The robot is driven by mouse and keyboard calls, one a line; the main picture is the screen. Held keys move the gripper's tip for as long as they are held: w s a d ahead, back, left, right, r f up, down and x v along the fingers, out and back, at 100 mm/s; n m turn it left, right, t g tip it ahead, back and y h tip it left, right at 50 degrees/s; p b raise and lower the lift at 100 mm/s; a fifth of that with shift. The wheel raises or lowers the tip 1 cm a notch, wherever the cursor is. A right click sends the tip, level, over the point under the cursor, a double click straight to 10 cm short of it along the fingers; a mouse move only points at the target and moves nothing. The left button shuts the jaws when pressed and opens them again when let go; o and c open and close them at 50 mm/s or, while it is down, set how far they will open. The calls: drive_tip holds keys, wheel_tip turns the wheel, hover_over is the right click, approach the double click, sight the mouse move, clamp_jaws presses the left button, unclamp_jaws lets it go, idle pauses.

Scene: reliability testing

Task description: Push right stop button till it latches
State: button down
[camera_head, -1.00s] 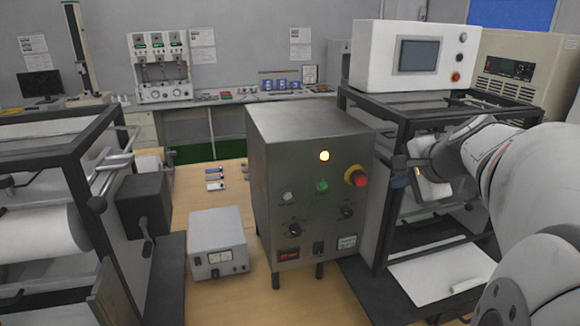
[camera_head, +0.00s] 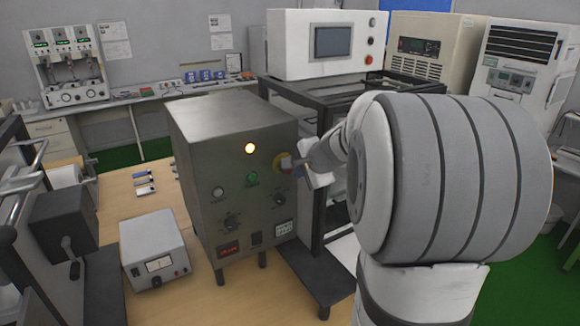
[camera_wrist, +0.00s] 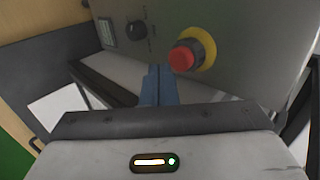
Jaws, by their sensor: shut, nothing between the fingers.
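A red mushroom stop button (camera_wrist: 182,58) with a yellow collar (camera_wrist: 207,44) stands out from the front of a grey metal control box (camera_head: 215,150). In the head view the yellow collar (camera_head: 281,158) shows on the box's right side, partly covered by my gripper. My gripper (camera_head: 297,164) is shut and empty, close in front of the button. In the wrist view its blue fingertips (camera_wrist: 160,72) are together, just left of and below the red cap. They look apart from the cap, but the depth gap is hard to judge.
The box front also has a lit lamp (camera_head: 250,148), a green button (camera_head: 252,179) and black knobs. A black frame rack (camera_head: 300,95) stands behind my arm. A white unit (camera_head: 320,30) with a small red button (camera_head: 369,59) is on it. A small meter box (camera_head: 153,250) sits left.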

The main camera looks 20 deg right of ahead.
drive_tip(key=shift+w+a, duration=0.1)
drive_tip(key=shift+w, duration=0.8)
drive_tip(key=shift+w+a+r, duration=0.15)
drive_tip(key=shift+w+r, duration=0.05)
drive_tip(key=shift+w, duration=0.65)
drive_tip(key=s+f+b+v, duration=0.2)
drive_tip(key=v, duration=1.1)
